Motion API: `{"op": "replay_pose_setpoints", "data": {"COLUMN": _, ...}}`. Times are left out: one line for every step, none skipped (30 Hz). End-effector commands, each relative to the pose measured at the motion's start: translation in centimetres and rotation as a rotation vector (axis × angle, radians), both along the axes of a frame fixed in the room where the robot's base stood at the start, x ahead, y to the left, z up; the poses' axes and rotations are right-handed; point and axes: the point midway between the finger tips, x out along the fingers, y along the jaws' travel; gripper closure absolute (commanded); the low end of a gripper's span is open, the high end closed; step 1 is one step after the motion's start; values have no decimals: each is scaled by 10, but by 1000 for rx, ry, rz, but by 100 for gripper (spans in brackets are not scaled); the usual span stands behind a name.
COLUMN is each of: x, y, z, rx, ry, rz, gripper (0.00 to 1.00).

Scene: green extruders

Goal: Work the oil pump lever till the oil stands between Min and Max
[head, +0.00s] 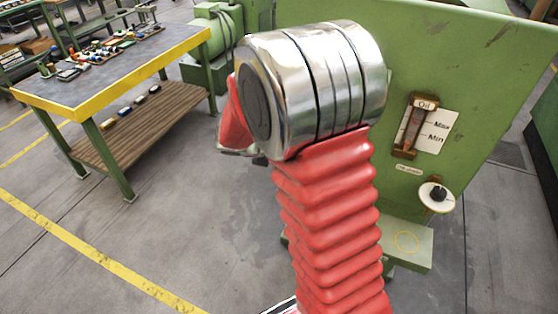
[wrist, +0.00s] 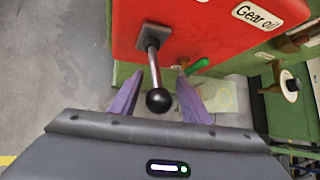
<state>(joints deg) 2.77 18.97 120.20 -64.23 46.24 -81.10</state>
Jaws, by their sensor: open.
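In the wrist view, a metal lever with a black ball knob (wrist: 158,100) sticks out from a red panel (wrist: 200,30). My gripper (wrist: 158,78) is open, with its purple fingers on either side of the lever in the picture. I cannot tell whether either finger touches it. In the head view, the oil gauge (head: 413,126) is on the green machine wall, with Max and Min marks on a white plate (head: 440,132). The oil level in its glass is too small to read. My arm hides the lever there.
A "Gear oil" label (wrist: 258,14) and a green handle (wrist: 197,66) are near the lever. Below the gauge is a black knob on a white dial (head: 438,195). A workbench (head: 125,65) with tools stands at left. Open floor (head: 190,200) lies between.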

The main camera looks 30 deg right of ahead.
Motion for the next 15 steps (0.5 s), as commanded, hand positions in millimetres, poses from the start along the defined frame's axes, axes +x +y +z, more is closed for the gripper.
{"op": "replay_pose_setpoints", "data": {"x": 0, "y": 2, "z": 3, "rx": 0, "ry": -1, "rz": 1, "gripper": 57}}
{"op": "replay_pose_setpoints", "data": {"x": 0, "y": 4, "z": 4, "rx": 0, "ry": -2, "rz": 2, "gripper": 57}}
{"op": "replay_pose_setpoints", "data": {"x": -1, "y": 6, "z": 7, "rx": -1, "ry": -2, "rz": 1, "gripper": 57}}
{"op": "replay_pose_setpoints", "data": {"x": -2, "y": 8, "z": 9, "rx": -1, "ry": -2, "rz": 1, "gripper": 57}}
{"op": "replay_pose_setpoints", "data": {"x": -2, "y": 11, "z": 12, "rx": -1, "ry": -2, "rz": 1, "gripper": 57}}
{"op": "replay_pose_setpoints", "data": {"x": -3, "y": 15, "z": 16, "rx": 0, "ry": -3, "rz": 2, "gripper": 57}}
{"op": "replay_pose_setpoints", "data": {"x": -4, "y": 18, "z": 19, "rx": 1, "ry": -4, "rz": 2, "gripper": 57}}
{"op": "replay_pose_setpoints", "data": {"x": -5, "y": 21, "z": 23, "rx": 0, "ry": -3, "rz": 4, "gripper": 57}}
{"op": "replay_pose_setpoints", "data": {"x": -6, "y": 26, "z": 28, "rx": -1, "ry": -3, "rz": 3, "gripper": 57}}
{"op": "replay_pose_setpoints", "data": {"x": -7, "y": 30, "z": 32, "rx": 0, "ry": -4, "rz": 4, "gripper": 57}}
{"op": "replay_pose_setpoints", "data": {"x": -8, "y": 33, "z": 36, "rx": 0, "ry": -4, "rz": 5, "gripper": 57}}
{"op": "replay_pose_setpoints", "data": {"x": -10, "y": 38, "z": 40, "rx": 1, "ry": -3, "rz": 3, "gripper": 57}}
{"op": "replay_pose_setpoints", "data": {"x": -10, "y": 41, "z": 45, "rx": 0, "ry": -3, "rz": 4, "gripper": 57}}
{"op": "replay_pose_setpoints", "data": {"x": -11, "y": 45, "z": 48, "rx": 0, "ry": -3, "rz": 5, "gripper": 57}}
{"op": "replay_pose_setpoints", "data": {"x": -13, "y": 49, "z": 53, "rx": -1, "ry": -3, "rz": 3, "gripper": 57}}
